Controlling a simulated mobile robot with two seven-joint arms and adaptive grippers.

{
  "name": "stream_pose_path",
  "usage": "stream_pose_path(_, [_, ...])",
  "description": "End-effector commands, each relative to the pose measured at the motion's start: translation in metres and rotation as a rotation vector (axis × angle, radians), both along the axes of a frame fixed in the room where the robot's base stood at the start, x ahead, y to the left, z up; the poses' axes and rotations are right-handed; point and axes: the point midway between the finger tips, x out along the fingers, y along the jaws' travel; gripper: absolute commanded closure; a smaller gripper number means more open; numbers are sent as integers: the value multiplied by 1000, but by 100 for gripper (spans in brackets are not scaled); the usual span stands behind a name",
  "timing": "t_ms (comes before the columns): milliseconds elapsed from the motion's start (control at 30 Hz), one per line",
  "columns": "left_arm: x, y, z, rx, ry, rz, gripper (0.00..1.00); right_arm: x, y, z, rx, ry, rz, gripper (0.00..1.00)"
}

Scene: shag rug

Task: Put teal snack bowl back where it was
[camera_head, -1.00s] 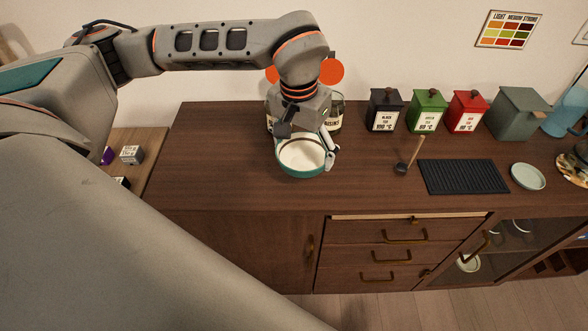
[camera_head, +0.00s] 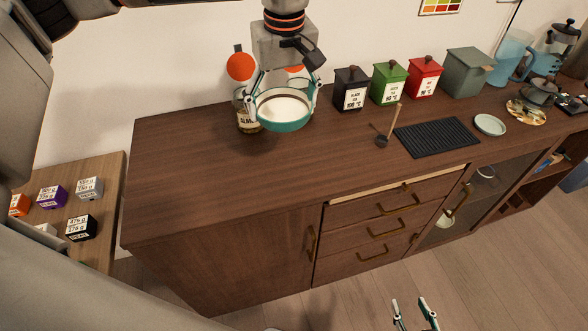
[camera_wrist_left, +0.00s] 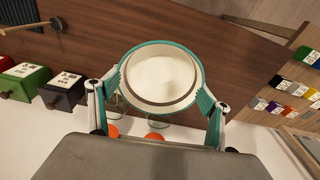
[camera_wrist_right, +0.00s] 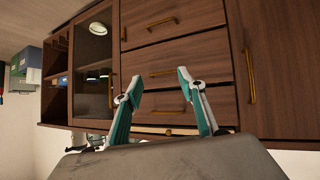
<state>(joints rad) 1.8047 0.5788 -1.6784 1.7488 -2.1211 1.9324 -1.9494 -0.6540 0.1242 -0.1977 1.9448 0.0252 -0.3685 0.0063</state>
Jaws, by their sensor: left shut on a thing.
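The teal snack bowl (camera_head: 283,112), with a pale inside, is held up above the sideboard in front of the jars. My left gripper (camera_head: 285,100) is shut on it, with a finger on each side of the rim. In the left wrist view the bowl (camera_wrist_left: 160,78) sits between the two fingers (camera_wrist_left: 160,95). My right gripper (camera_head: 415,314) is low in front of the drawers, open and empty. The right wrist view shows its fingers apart (camera_wrist_right: 163,88), facing the drawer fronts.
The sideboard top (camera_head: 200,165) is clear at left. Glass jars (camera_head: 246,118) with orange lids stand behind the bowl. Black (camera_head: 350,90), green (camera_head: 388,84) and red (camera_head: 423,78) canisters, a scoop (camera_head: 382,140), a black mat (camera_head: 437,137) and a pale dish (camera_head: 490,125) are right. A lower side table (camera_head: 105,185) holds small boxes.

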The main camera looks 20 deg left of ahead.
Motion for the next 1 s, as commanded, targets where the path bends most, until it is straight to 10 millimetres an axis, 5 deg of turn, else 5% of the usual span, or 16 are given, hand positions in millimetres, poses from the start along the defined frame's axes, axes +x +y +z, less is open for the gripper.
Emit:
stream_pose_path(200, [24, -15, 33, 1, -4, 255, 51, 3, 5, -8, 2, -15, 19, 60])
stream_pose_path(367, [29, -18, 36, 0, 2, 322, 51, 4, 7, -7, 5, -20, 23, 60])
stream_pose_path(1000, [28, -18, -101, -2, 5, 325, 51, 2, 5, -14, 1, -11, 20, 60])
